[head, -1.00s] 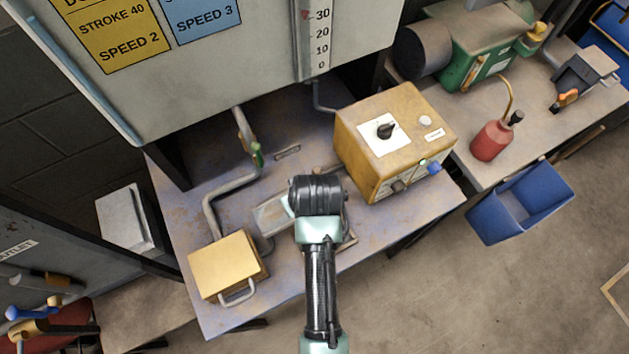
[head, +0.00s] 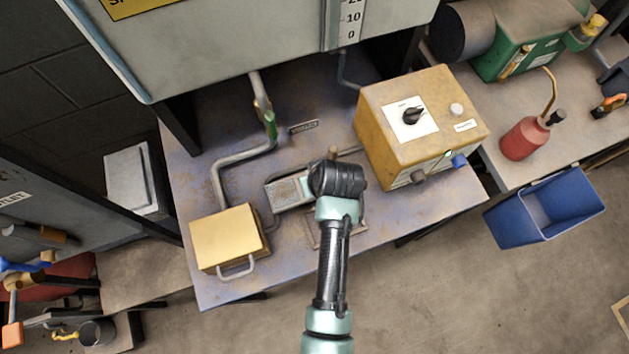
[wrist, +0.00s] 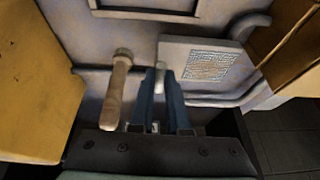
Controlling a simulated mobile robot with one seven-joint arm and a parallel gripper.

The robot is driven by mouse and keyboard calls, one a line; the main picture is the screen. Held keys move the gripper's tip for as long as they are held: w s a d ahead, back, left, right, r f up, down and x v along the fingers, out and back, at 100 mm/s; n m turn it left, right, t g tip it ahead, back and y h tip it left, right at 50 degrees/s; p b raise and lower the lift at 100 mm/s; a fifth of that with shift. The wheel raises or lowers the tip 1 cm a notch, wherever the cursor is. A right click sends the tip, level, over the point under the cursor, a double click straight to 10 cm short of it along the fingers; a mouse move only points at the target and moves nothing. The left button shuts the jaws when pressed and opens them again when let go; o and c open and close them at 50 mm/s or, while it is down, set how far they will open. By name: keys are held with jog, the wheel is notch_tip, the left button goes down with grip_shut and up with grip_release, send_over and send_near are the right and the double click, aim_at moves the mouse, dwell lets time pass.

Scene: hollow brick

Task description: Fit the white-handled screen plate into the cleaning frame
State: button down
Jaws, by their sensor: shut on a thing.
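The screen plate is a flat grey plate (head: 271,199) with a mesh window, left of my wrist in the head view. In the wrist view, the plate (wrist: 176,50) shows its mesh at right and its white handle (wrist: 159,70) between my fingertips. My gripper (wrist: 162,77) is shut on that handle. Its fingers are hidden in the head view. The cleaning frame (head: 316,239) appears to be the rectangular outline on the bench, nearer the front edge and partly behind my arm. It also shows at the top of the wrist view (wrist: 145,14). The plate is apart from it.
A wooden-handled part (wrist: 118,90) stands close beside my fingers. A yellow control box (head: 420,125) is at right and a yellow box with a handle (head: 226,238) at left. A bent pipe (head: 218,180) runs behind. The bench's front strip is clear.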

jog(key=shift+f, duration=1.35)
jog(key=c, duration=0.9)
grip_release()
jog(key=shift+f, duration=0.1)
